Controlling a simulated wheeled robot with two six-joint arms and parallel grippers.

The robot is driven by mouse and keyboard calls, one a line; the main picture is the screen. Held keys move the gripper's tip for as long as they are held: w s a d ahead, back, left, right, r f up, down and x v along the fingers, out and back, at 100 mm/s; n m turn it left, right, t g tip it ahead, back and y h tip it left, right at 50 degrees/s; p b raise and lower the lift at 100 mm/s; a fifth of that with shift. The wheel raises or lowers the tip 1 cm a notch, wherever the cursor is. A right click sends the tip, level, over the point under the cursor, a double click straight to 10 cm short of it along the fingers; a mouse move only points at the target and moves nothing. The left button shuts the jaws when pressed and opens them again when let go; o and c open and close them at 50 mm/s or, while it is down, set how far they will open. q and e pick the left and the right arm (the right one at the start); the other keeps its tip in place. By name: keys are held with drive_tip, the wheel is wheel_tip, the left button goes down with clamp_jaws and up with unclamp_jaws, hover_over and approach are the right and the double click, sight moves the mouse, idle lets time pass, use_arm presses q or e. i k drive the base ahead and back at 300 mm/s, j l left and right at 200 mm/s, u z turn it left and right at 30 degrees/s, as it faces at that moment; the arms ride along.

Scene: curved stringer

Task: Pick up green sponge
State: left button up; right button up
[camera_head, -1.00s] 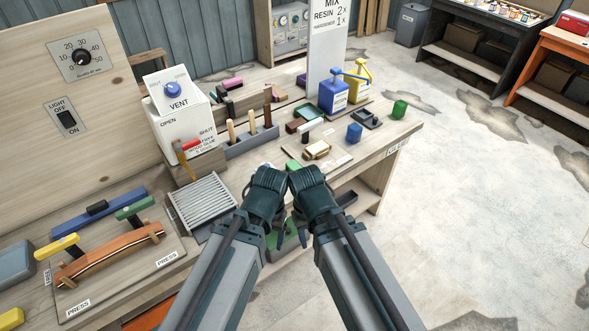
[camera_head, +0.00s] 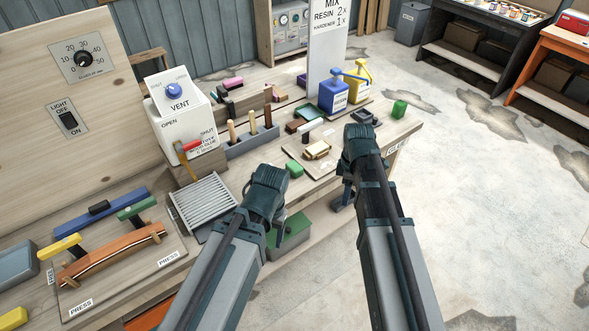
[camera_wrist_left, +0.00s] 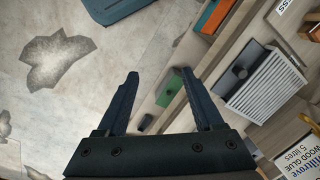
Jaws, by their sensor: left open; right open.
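A green block (camera_head: 399,108), which looks like the sponge, stands at the far right end of the workbench. A second, smaller green piece (camera_head: 294,168) lies near the bench's front edge, just right of my left gripper; I cannot tell what it is. My right gripper (camera_head: 362,140) is over the bench's front edge, short of and left of the far green block. My left gripper (camera_head: 268,180) is at the front edge farther left. In the left wrist view its two fingers (camera_wrist_left: 158,92) are apart with nothing between them. Both grippers are open.
A green box (camera_head: 290,235) sits below the bench top. The floor at the right is clear.

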sight(296, 171)
drive_tip(key=l+u, duration=0.15)
drive_tip(key=u, duration=0.65)
drive_tip(key=i+l+u, duration=0.1)
drive_tip(key=l+u, duration=0.3)
drive_tip(key=l, duration=0.15)
drive_tip(key=l+u, duration=0.4)
drive_tip(key=l, duration=0.75)
drive_tip(key=l+u, duration=0.1)
drive_tip(key=l, duration=0.5)
drive_tip(key=k, duration=0.05)
